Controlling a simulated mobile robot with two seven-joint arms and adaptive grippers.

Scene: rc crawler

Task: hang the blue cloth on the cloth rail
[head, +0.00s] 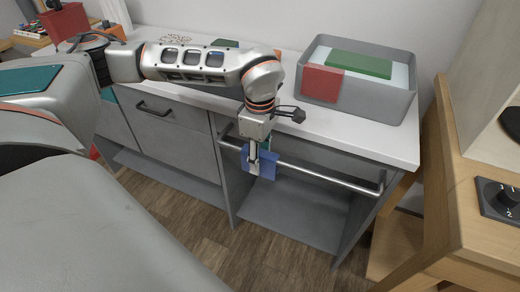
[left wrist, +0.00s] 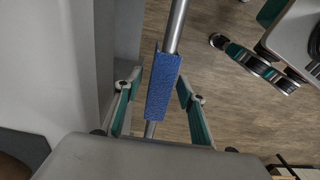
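The blue cloth (head: 262,167) hangs over the metal cloth rail (head: 325,178) on the front of the grey cabinet. In the left wrist view the cloth (left wrist: 162,88) lies folded across the rail (left wrist: 177,25). My left gripper (head: 258,153) points down at the rail from above, right at the cloth. In the left wrist view its two teal-lined fingers (left wrist: 159,92) stand apart on either side of the cloth, with gaps between them and it. The cloth's lower ends are partly hidden. My right gripper does not show.
A wooden stand (head: 480,200) with a dial is at the right. An open shelf (head: 290,218) lies below the rail.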

